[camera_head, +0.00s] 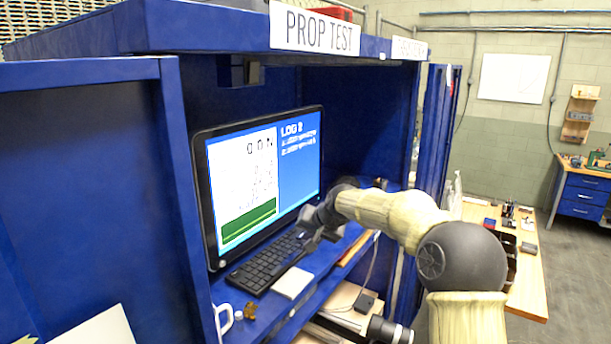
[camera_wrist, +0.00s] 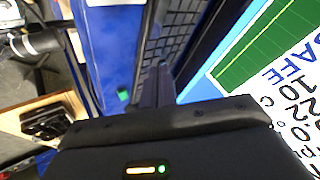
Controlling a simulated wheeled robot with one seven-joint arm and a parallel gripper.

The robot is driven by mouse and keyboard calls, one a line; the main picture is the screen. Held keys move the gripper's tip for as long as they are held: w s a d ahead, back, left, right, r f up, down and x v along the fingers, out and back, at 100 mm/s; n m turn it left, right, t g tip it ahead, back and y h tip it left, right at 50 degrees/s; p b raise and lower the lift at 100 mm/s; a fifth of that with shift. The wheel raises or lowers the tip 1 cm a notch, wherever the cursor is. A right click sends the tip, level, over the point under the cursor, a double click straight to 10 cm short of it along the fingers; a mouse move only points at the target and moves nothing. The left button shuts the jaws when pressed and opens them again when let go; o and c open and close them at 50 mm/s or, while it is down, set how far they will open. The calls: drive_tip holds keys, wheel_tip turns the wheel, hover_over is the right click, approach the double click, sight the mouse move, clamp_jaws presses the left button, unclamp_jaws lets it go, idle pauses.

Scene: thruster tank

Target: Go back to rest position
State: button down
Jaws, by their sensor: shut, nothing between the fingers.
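My arm reaches in from the right in the head view, into the blue cabinet (camera_head: 330,80). My gripper (camera_head: 308,246) is just above the right end of the black keyboard (camera_head: 262,266). In the wrist view my gripper (camera_wrist: 160,72) shows as narrow fingers held together, with nothing between them, beside the keyboard (camera_wrist: 170,35). I cannot tell whether the fingertips touch the keys. The monitor (camera_head: 262,180) stands behind the keyboard and shows "LOG 2", a graph and a green band. Its screen (camera_wrist: 265,50) is close to my gripper on the right in the wrist view.
An open blue door (camera_head: 90,180) bounds the cabinet at left, another door (camera_head: 437,130) at right. A white pad (camera_head: 292,283) and a white mug (camera_head: 223,320) are on the shelf. A wooden workbench (camera_head: 530,270) stands at right, with open floor (camera_head: 570,270) beyond.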

drive_tip(key=s+d+f+n+g+h, duration=0.15)
drive_tip(key=s+d+f, duration=0.35)
drive_tip(key=s, duration=0.8)
drive_tip(key=s+d+f+g+h, duration=0.15)
drive_tip(key=s+d+f, duration=0.3)
drive_tip(key=s, duration=0.75)
drive_tip(key=s+d+f+n+g+h, duration=0.15)
drive_tip(key=s+d+f, duration=0.3)
drive_tip(key=s, duration=0.85)
wheel_tip(320, 180, down, 17)
drive_tip(key=m+b, duration=0.1)
drive_tip(key=b, duration=1.6)
drive_tip(key=shift+w+d, duration=0.15)
drive_tip(key=shift+d, duration=0.15)
drive_tip(key=shift+w, duration=0.1)
